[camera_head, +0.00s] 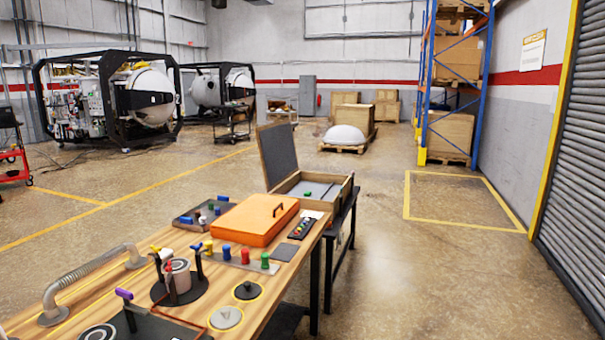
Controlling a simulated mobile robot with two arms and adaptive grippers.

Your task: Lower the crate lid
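An open wooden crate (346,190) stands past the far end of the workbench, on a dark stand. Its lid (278,156) is up, leaning a little back at the crate's left side, with a grey inner face toward me. Inside the crate I see a grey lining with a small green item (307,194) and a thin dark rod. Neither of my grippers is in view.
The wooden workbench (282,283) fills the lower middle. It carries an orange case (254,221), a tray of coloured parts (183,219), several coloured pegs, a curved metal hose (85,277) and round discs. Open floor lies right of the bench, toward the roller shutter (577,170).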

